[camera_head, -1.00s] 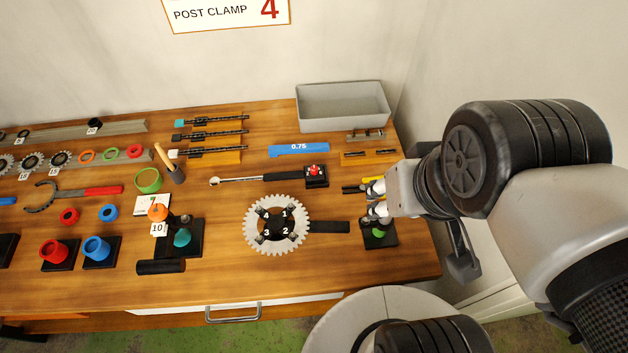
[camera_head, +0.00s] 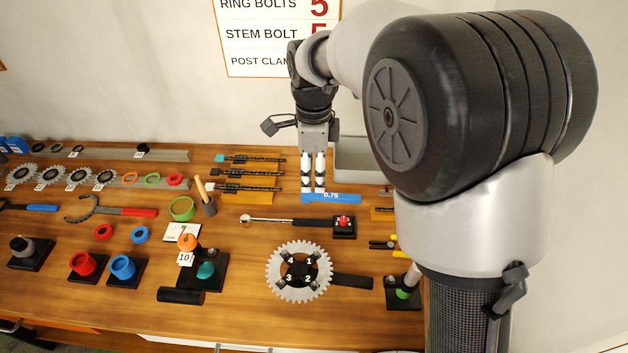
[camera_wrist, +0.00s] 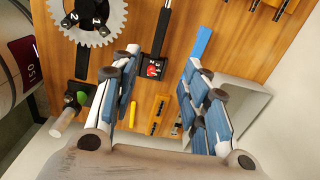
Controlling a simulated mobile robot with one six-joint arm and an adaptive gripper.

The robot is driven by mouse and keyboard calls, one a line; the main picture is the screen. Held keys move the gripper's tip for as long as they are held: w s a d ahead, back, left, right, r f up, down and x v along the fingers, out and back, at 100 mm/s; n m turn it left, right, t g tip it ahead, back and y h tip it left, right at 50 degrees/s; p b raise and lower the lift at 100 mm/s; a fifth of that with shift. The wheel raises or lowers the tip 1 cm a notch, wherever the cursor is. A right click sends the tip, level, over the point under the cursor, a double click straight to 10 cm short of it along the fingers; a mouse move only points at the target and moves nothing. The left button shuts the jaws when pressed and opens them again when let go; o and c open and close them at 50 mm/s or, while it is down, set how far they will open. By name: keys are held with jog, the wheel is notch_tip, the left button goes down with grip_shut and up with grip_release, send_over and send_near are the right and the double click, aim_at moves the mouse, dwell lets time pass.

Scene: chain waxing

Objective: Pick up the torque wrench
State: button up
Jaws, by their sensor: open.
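The torque wrench (camera_head: 279,221) lies on the bench in the head view, with a silver ratchet head at the left and a black handle running right to a black block with a red knob (camera_head: 344,222). In the wrist view its black handle (camera_wrist: 163,30) shows near the top middle, above the red-topped block; its ratchet head is out of that view. My gripper (camera_head: 313,190) points down above the blue 0.75 gauge (camera_head: 345,198), behind the wrench handle. Its fingers are spread and empty; in the wrist view they (camera_wrist: 165,75) stand on either side of the block.
A chainring (camera_head: 276,276) with numbered bolts lies in front of the wrench. A grey bin (camera_head: 350,165) stands behind, partly hidden by my arm. Chain pieces (camera_head: 247,173) lie to the left. A green-topped stand (camera_head: 402,293) and yellow-handled pliers (camera_head: 385,243) are at the right.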

jog(key=b, duration=0.4)
send_over(315, 221)
jog(key=f, duration=1.2)
jog(key=shift+a+f, duration=0.2)
jog(key=shift+d+f+b, duration=0.2)
jog(key=shift+f+b, duration=0.9)
jog(key=shift+f, duration=1.55)
jog(key=shift+s, duration=0.1)
jog(key=shift+c, duration=0.2)
grip_shut()
jog(key=shift+r, duration=0.1)
